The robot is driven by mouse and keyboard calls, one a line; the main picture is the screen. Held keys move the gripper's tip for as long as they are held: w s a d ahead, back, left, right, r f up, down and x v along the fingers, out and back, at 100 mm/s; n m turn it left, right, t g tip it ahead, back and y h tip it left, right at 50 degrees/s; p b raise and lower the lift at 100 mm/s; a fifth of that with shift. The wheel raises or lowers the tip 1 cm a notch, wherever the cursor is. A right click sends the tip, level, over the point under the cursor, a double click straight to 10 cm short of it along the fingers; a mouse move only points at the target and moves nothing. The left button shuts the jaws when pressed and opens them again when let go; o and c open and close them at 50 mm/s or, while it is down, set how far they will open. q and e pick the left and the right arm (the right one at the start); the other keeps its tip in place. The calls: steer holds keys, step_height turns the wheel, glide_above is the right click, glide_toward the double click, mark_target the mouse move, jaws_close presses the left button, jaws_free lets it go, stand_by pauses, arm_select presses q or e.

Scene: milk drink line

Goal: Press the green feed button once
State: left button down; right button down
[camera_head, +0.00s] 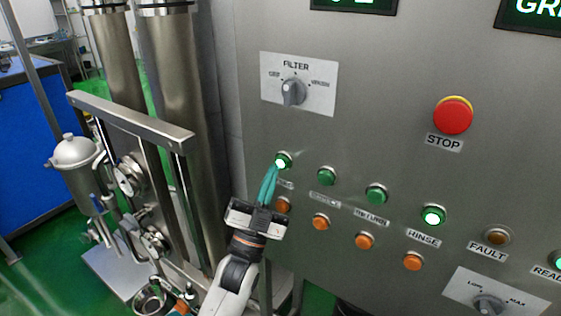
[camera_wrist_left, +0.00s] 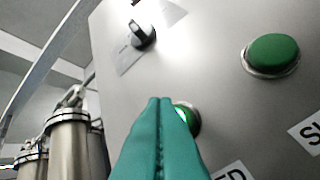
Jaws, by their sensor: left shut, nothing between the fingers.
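The leftmost green button (camera_head: 283,160) on the steel panel glows bright. The label under it is partly covered by my gripper; in the left wrist view its end reads "ED". My left gripper (camera_head: 272,167) is shut and empty, its teal fingers pointing up at this button, with the tips at its lower edge. In the left wrist view the fingertips (camera_wrist_left: 160,101) overlap the left part of the green button (camera_wrist_left: 190,118). I cannot tell whether they touch it.
Other green buttons (camera_head: 327,176) continue to the right, with orange ones (camera_head: 320,221) below. A red stop button (camera_head: 454,115) is at upper right. The filter knob (camera_head: 293,91) sits above the fingers. Steel columns and piping (camera_head: 178,120) stand left of the panel.

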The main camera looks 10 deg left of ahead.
arm_select(q)
steer(key=s, duration=0.1)
steer(key=s+a+p, duration=0.1)
steer(key=s, duration=0.2)
steer(key=shift+s+a, duration=0.35)
stand_by(0.7)
